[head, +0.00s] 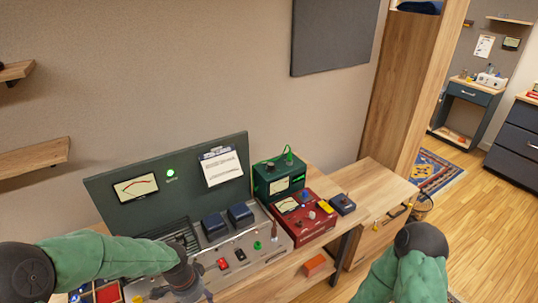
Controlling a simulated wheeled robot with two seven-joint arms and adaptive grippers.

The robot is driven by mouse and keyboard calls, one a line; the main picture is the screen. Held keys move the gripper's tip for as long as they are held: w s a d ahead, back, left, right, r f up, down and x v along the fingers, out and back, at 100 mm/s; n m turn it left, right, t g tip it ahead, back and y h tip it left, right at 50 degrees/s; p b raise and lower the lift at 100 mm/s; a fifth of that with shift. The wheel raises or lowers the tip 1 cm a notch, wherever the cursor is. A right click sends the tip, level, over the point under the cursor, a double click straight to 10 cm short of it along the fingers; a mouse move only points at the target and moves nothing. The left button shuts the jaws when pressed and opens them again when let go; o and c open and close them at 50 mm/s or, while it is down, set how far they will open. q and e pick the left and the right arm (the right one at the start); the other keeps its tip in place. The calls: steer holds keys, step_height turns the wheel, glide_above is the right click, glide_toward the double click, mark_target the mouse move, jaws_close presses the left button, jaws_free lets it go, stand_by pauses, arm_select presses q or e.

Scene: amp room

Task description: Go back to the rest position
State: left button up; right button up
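My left arm comes in from the left over the front of the workbench (290,275). Its gripper (188,287) is at the lower edge of the view, low over the left part of the grey amp panel (262,258). Its fingertips are not clear, so I cannot tell whether it is open or shut. My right arm shows at the lower right, in front of the wooden cabinet; its gripper is outside the view.
A green panel with a meter (136,187) and a clipboard (221,167) stands behind the amp panel. A green box (278,176) and a red box (303,222) stand right of it. A wooden cabinet (374,185) adjoins. Open floor (500,220) lies at right.

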arm_select(q)
steer(key=s+d+f+n+h, duration=0.1)
steer(key=s+d+f+n, duration=0.2)
steer(key=f, duration=0.3)
steer(key=s+d+f+n, duration=0.4)
steer(key=f+n, duration=0.1)
steer(key=f, duration=0.2)
steer(key=s+d+f+n+h, duration=0.1)
steer(key=s+d+f+n, duration=0.2)
steer(key=f, duration=0.4)
steer(key=shift+s+d+f+n+h, duration=0.15)
steer(key=shift+s+d+n+h, duration=0.2)
steer(key=shift+n, duration=0.35)
